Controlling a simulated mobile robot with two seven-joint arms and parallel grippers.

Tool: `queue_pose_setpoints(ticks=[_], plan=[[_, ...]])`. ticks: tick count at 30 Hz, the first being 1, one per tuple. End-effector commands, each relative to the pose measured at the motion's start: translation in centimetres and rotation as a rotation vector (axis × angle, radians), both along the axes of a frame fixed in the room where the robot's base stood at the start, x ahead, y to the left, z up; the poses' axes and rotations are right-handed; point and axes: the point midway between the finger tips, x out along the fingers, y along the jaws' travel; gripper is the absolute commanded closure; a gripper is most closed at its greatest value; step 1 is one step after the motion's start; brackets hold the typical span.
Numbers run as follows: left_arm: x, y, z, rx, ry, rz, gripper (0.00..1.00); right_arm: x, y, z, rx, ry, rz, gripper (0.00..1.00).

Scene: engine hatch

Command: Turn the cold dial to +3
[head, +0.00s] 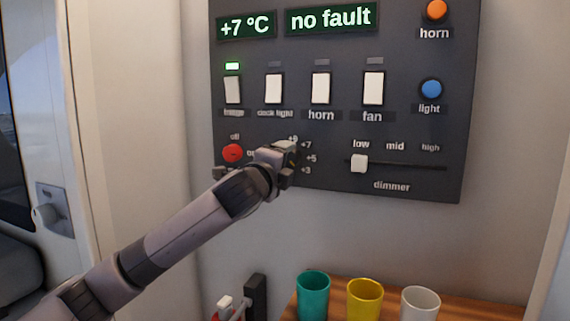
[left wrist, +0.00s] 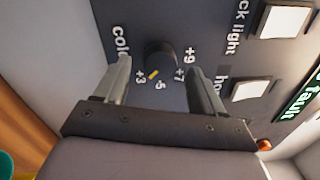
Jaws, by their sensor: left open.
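The cold dial (left wrist: 161,52) is a dark round knob on the dark panel, seen in the left wrist view. A yellow mark by its lower edge lies between the +3 and +5 labels. The labels +3, +5, +7 and +9 surround it, and the word "cold" is partly covered by a finger. My left gripper (left wrist: 159,65) is open, with one finger on each side of the dial; I cannot tell whether they touch it. In the head view my left gripper (head: 286,160) hides the dial. My right gripper is not in view.
The panel (head: 330,130) has a display (head: 245,25) reading +7 °C, several white switches, a red knob (head: 232,153) left of my gripper, and a dimmer slider (head: 359,163) to its right. Teal (head: 313,295), yellow (head: 365,299) and white (head: 420,303) cups stand below.

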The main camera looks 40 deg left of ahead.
Motion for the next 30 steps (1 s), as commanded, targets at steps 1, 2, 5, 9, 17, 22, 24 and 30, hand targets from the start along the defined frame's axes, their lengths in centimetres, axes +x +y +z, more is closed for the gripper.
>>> queue_pose_setpoints(ticks=[1, 2, 5, 9, 17, 22, 24, 30], plan=[[-0.7, -0.2, -0.2, 0.002, -0.001, -0.001, 0.30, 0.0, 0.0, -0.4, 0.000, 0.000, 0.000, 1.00], [-1.1, -0.2, -0.3, 0.003, -0.001, 0.000, 0.30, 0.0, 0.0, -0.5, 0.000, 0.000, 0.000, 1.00], [-2.4, -0.6, -0.3, 0.002, -0.001, -0.001, 0.30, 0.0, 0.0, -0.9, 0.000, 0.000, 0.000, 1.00], [-4.0, -1.0, -0.4, 0.002, -0.001, 0.000, 0.30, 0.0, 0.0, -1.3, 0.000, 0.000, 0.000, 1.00], [-5.6, -1.3, -0.3, 0.002, 0.000, 0.000, 0.30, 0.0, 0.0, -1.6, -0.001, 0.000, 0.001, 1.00], [-5.7, -1.4, -0.3, 0.001, 0.000, 0.000, 0.30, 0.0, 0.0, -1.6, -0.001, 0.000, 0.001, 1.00], [-5.7, -1.4, -0.3, 0.001, 0.000, 0.000, 0.30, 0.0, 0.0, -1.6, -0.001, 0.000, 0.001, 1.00], [-5.6, -1.3, -0.3, 0.001, 0.000, 0.000, 0.30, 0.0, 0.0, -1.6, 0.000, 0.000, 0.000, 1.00]])
